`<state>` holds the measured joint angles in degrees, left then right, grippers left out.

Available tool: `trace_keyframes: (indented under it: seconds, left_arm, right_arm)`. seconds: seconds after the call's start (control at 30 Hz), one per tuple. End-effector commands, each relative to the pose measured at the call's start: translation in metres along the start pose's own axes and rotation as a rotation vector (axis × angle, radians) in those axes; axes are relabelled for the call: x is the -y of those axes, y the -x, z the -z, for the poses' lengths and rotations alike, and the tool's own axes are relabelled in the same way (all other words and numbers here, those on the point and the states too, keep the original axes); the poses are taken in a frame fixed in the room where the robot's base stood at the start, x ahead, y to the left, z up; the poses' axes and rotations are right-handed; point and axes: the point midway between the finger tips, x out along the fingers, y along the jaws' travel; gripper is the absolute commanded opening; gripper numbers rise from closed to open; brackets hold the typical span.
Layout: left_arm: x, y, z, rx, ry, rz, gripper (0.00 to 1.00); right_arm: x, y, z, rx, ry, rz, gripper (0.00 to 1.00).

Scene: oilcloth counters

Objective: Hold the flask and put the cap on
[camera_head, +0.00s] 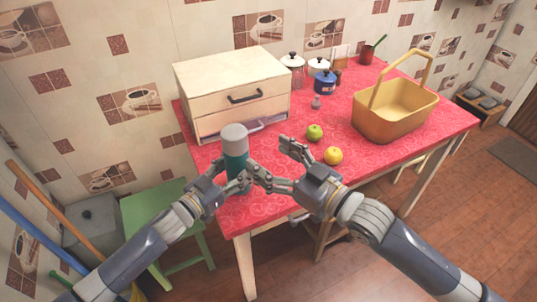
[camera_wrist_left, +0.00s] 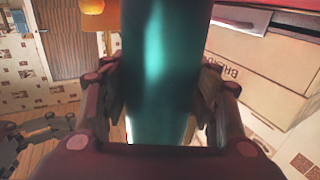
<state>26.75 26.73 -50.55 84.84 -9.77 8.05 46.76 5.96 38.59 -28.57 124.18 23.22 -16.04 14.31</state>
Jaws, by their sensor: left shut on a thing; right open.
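The teal flask (camera_head: 235,163) stands upright at the near left part of the red table. A light grey cap (camera_head: 234,138) sits on its top; I cannot tell how firmly it is seated. My left gripper (camera_head: 238,182) is shut on the flask's lower body. In the left wrist view the flask (camera_wrist_left: 160,70) fills the space between the two fingers, and its top is out of frame. My right gripper (camera_head: 268,160) is open and empty, just right of the flask and lower than the cap.
A wooden drawer box (camera_head: 235,92) stands behind the flask. A green fruit (camera_head: 314,132) and an orange fruit (camera_head: 333,155) lie beyond my right gripper. A yellow basket (camera_head: 395,118) stands at the right. Jars and a blue pot (camera_head: 325,84) are at the back. A green stool (camera_head: 160,215) is left of the table.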

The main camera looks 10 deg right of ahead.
Motion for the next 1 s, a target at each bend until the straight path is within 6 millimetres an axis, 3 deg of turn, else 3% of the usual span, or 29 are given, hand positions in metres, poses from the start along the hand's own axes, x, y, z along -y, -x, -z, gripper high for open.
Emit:
trace_keyframes:
  seconds: [0.07,0.1,0.2,0.67,1.0]
  left_arm:
    - [0.0,0.0,0.0,0.0,0.0,0.0,0.08]
    - [0.0,0.0,0.0,0.0,0.0,0.0,0.59]
    - [0.0,0.0,0.0,0.0,0.0,0.0,0.78]
    - [0.001,0.008,-0.001,0.001,0.0,0.001,0.78]
    - [0.0,0.077,-0.003,0.005,0.0,0.001,0.78]
  right_arm:
    - [0.0,0.0,0.0,0.0,0.0,0.0,0.74]
    - [0.0,0.0,0.0,0.0,0.0,0.0,0.74]
    - [0.0,0.0,0.0,0.0,0.0,0.0,0.74]
    - [0.0,0.0,0.0,0.0,0.0,0.0,0.74]
    - [0.0,0.0,0.0,0.0,0.0,0.0,0.74]
